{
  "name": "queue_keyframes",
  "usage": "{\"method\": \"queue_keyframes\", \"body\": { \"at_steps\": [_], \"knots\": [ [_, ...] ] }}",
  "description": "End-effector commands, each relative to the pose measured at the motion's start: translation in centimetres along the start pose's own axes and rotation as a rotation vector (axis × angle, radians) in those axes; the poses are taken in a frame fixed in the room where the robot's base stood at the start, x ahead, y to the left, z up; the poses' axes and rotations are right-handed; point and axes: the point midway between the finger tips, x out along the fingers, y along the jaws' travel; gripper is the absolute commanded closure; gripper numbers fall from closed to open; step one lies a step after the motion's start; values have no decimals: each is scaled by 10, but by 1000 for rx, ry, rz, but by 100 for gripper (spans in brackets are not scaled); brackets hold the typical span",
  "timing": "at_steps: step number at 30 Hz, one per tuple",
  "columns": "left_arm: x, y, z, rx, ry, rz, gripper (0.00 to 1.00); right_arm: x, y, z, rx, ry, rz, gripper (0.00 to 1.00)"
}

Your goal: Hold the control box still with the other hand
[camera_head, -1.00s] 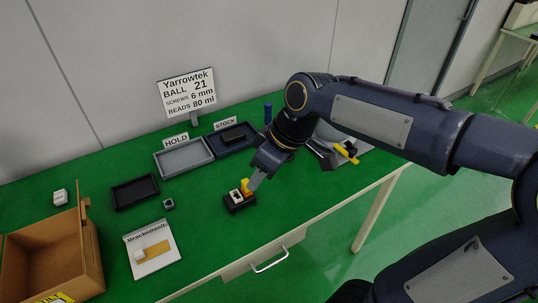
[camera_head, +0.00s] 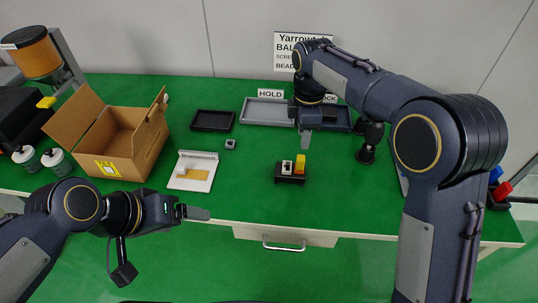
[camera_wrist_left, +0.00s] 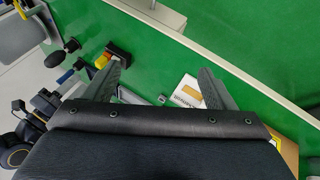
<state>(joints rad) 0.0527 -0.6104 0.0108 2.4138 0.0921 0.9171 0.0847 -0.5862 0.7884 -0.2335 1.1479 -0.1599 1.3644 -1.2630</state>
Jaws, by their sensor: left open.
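The control box (camera_head: 290,177) is a small black block with a white switch (camera_head: 287,167) and a yellow part (camera_head: 300,163) on top. It sits upright on the green table. In the left wrist view the control box (camera_wrist_left: 119,51) is beyond the finger at the left. My left gripper (camera_head: 207,213) is open and empty, over the table's front edge, left of the box and apart from it. My right gripper (camera_head: 305,140) points down above and behind the box, not touching it; its fingers overlap, so its opening is unclear.
A white card (camera_head: 193,171), a small grey cube (camera_head: 230,144) and a black tray (camera_head: 212,121) lie left of the box. An open carton (camera_head: 110,150) stands further left. The grey HOLD tray (camera_head: 262,113) is behind. Green table around the box is clear.

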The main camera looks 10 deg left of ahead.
Motion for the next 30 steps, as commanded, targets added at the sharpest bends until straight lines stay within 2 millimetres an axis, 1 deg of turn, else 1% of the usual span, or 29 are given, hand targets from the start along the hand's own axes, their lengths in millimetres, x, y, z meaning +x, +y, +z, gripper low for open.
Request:
{"method": "queue_keyframes", "body": {
  "at_steps": [1, 5, 8, 11, 14, 15, 17, 20, 21, 27, 30],
  "knots": [
    [4, 5, -10, -53, -39, 11, 22, 0, 0, 0, 1, 0, 0, 64],
    [17, 20, -40, -220, -137, 48, 22, 0, 0, 0, 2, 1, 0, 64],
    [33, 31, -63, -357, -218, 76, 22, 0, 0, 0, 2, 1, 0, 64],
    [54, 41, -86, -496, -301, 102, 22, 0, 0, 0, 2, 1, 0, 64],
    [78, 50, -106, -637, -386, 125, 22, 0, 0, 0, 3, 1, 0, 64],
    [90, 53, -114, -694, -421, 134, 22, 0, 0, 0, 3, 1, 0, 64],
    [107, 58, -125, -780, -476, 146, 22, 0, 0, 0, 3, 1, 0, 64],
    [139, 64, -142, -927, -567, 164, 22, 0, 0, 0, 3, 1, 0, 64],
    [153, 66, -147, -985, -605, 170, 22, 0, 0, 0, 3, 1, 0, 64],
    [219, 72, -167, -1258, -782, 195, 22, 0, 0, 0, 3, 1, 0, 64],
    [244, 74, -171, -1360, -850, 202, 22, 0, 0, 0, 3, 1, 0, 64]
  ]
}}
